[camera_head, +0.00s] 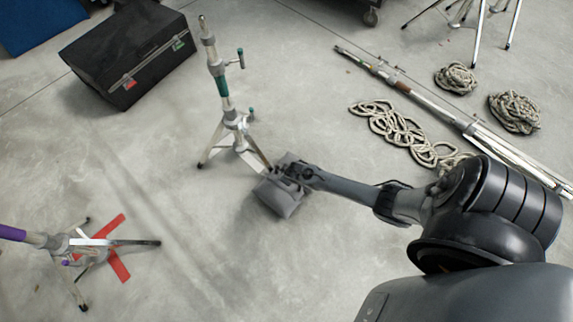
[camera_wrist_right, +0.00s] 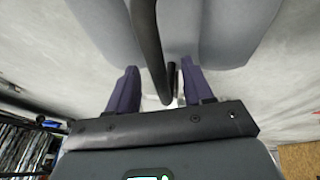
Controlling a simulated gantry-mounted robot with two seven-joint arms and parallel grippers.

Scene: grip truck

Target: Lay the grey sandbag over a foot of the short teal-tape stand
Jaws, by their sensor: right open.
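The short stand with teal tape (camera_head: 222,88) stands upright left of centre in the head view. The grey sandbag (camera_head: 280,199) is at the end of its right-hand foot, partly hidden by my right gripper (camera_head: 290,172). In the right wrist view, grey lobes of the sandbag (camera_wrist_right: 236,30) lie on both sides of a dark strap-like bar (camera_wrist_right: 148,40). My right gripper (camera_wrist_right: 158,88) is open there, its fingers apart on either side of the bar. I cannot tell exactly how the bag rests on the foot. My left gripper is out of view.
A black case (camera_head: 130,55) is at the upper left. A purple-tape stand (camera_head: 18,234) is by a red floor cross (camera_head: 119,263). Coiled ropes (camera_head: 514,111), a loose rope (camera_head: 395,125) and a long folded stand (camera_head: 440,108) lie at the right. The floor at lower centre is clear.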

